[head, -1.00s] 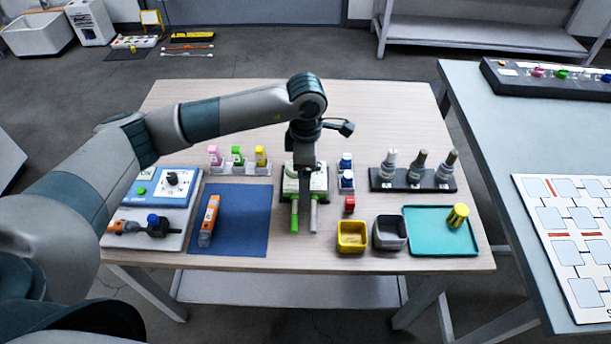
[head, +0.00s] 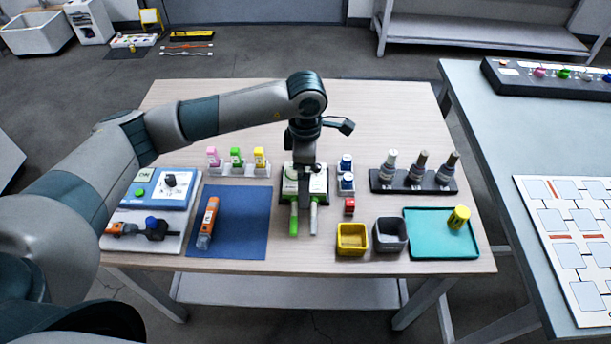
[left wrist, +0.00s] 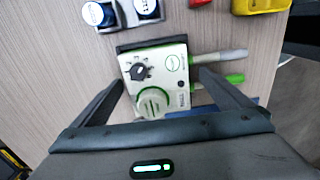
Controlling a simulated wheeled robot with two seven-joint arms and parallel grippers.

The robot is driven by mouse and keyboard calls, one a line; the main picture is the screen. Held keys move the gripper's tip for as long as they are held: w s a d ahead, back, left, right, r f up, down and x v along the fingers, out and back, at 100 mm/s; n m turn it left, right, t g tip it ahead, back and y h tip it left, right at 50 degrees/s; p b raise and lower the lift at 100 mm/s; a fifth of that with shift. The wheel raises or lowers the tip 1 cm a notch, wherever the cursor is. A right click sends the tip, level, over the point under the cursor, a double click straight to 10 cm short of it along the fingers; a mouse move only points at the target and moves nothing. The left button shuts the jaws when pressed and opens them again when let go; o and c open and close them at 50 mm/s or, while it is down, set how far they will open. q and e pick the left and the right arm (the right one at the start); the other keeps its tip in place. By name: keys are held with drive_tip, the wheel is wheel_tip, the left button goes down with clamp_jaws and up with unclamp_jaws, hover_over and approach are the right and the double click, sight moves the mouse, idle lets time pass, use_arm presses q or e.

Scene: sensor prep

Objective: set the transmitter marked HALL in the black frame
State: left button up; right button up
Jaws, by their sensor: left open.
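My left gripper (head: 304,180) is open above a pale box-like unit with a dark knob and a round dial (left wrist: 160,75). In the left wrist view the fingers (left wrist: 160,82) stand on either side of it, with no grip visible. The unit (head: 318,184) has a black edge, and a green and a grey rod stick out at its front. A black rack (head: 412,187) holds three grey upright cylinders (head: 416,168) with pale labels. I cannot read HALL anywhere or tell which thing bears it. My right gripper is out of view.
Blue-capped bottles (head: 346,162) stand just right of the unit. A yellow bin (head: 352,251), a grey bin (head: 390,249) and a teal tray (head: 425,245) lie front right. A blue mat (head: 240,225) lies left. Small coloured items (head: 236,156) stand behind it.

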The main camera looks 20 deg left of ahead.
use_arm(q)
drive_tip(key=shift+r, duration=0.25)
drive_tip(key=shift+s+r+p, duration=0.1)
drive_tip(key=shift+r+p, duration=0.9)
drive_tip(key=shift+r, duration=1.9)
